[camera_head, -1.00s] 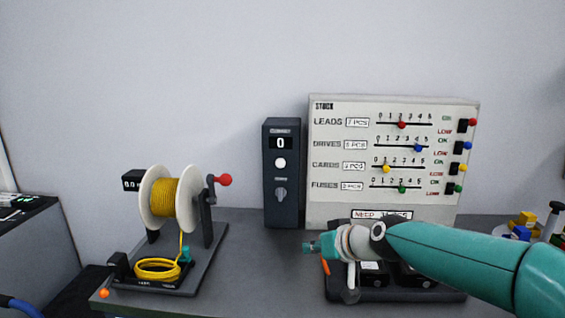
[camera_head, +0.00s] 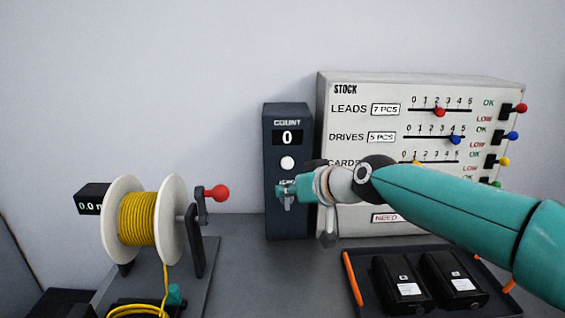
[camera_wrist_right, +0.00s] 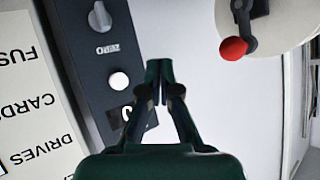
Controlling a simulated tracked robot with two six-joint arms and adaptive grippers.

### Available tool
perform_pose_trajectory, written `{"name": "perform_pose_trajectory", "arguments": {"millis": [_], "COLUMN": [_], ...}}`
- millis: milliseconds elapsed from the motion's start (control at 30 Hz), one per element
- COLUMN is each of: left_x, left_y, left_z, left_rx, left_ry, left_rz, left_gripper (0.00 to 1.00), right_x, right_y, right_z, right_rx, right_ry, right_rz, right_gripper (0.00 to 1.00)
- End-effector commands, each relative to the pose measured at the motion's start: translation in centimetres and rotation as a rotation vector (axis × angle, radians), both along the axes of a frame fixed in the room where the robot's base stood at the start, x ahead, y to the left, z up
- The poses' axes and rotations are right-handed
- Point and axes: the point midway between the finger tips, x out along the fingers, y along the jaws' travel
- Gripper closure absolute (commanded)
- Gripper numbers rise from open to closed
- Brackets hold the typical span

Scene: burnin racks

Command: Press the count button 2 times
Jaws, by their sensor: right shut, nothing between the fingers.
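The dark count box (camera_head: 287,222) stands against the wall, left of the stock board. Its display (camera_head: 287,138) reads 0. The round white count button (camera_head: 287,163) is below the display, with a grey zero knob lower down. In the right wrist view the button (camera_wrist_right: 119,81) and knob (camera_wrist_right: 100,17) show upside down. My right gripper (camera_head: 281,191) is shut and empty, in front of the box below the button, partly covering the knob. In the right wrist view its closed tips (camera_wrist_right: 159,66) are beside the button, apart from it in the picture. My left gripper is not in view.
The stock board (camera_head: 345,84) with coloured sliders stands right of the box, partly behind my right arm. A yellow cable spool (camera_head: 138,218) with a red-knobbed crank (camera_head: 217,192) is at left. A tray (camera_head: 405,259) with black devices lies at front right.

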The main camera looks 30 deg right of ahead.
Motion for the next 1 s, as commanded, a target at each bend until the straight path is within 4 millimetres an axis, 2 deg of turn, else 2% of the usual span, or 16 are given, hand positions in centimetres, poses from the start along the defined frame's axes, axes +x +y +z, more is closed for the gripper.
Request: {"name": "perform_pose_trajectory", "arguments": {"millis": [167, 367, 1000], "left_x": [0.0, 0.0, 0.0], "left_y": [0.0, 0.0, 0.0], "left_z": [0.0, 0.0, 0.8], "left_rx": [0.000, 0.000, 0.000], "left_ry": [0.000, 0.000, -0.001], "left_rz": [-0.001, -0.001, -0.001], "left_gripper": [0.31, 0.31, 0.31], "right_x": [-0.6, -0.1, 6.0], "right_y": [-0.9, -1.5, -5.4], "right_z": [0.0, 0.0, 0.0], "right_rx": [0.000, 0.001, 0.001], "right_ry": [0.000, 0.001, 0.001], "right_rz": [-0.019, -0.025, -0.026], "right_gripper": [1.00, 1.00, 1.00]}}
